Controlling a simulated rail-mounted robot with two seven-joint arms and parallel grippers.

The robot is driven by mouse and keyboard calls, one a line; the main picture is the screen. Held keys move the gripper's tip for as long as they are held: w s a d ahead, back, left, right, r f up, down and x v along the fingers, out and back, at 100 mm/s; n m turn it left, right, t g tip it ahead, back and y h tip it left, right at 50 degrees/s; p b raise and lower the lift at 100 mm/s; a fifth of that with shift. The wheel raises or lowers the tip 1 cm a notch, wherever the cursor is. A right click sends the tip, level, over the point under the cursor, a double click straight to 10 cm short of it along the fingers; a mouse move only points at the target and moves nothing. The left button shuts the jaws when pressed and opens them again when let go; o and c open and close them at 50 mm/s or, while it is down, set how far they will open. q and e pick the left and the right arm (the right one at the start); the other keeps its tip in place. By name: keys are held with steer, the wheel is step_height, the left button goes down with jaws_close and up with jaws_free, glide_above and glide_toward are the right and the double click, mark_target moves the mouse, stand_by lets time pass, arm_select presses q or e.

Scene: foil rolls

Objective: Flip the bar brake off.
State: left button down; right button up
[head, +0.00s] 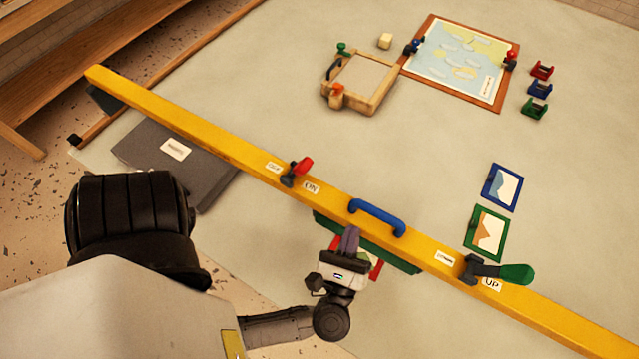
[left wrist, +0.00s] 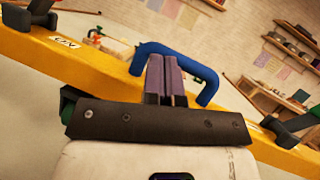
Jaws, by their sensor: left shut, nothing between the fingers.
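The yellow bar (head: 235,155) runs diagonally across the table. The brake lever with a red knob (head: 303,166) stands on it between a label that seems to read OFF (head: 273,167) and an ON label (head: 310,187). The knob leans to the right of its dark base; which label it counts for I cannot tell for certain. The ON label (left wrist: 65,42) also shows in the left wrist view. My left gripper (head: 349,240) is shut and empty, just on the near side of the bar's blue handle (head: 377,217). In the left wrist view its fingertips (left wrist: 166,78) appear in front of the handle (left wrist: 178,52).
A green-knobbed lever (head: 515,273) sits further right on the bar by an UP label. A dark grey slab (head: 170,160) lies under the bar at left. Beyond the bar are a framed map (head: 462,60), a wooden box (head: 362,82) and small cards. The table's middle is clear.

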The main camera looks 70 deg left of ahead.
mark_target(308, 170)
arm_select(q)
steer(key=s+a+n+g+y, duration=0.3)
steer(key=s+n+g, duration=0.3)
steer(key=n, duration=0.9)
steer(key=g, duration=0.3)
steer(key=shift+f+y, duration=0.3)
steer(key=shift+y, duration=0.1)
steer(key=shift+w, duration=0.1)
steer(key=p+x, duration=0.2)
steer(key=x, duration=0.6)
steer(key=shift+a+r+p, duration=0.25)
steer(key=shift+a+p, duration=0.1)
steer(key=shift+w+a+r, duration=0.15)
steer(key=shift+a, duration=0.4)
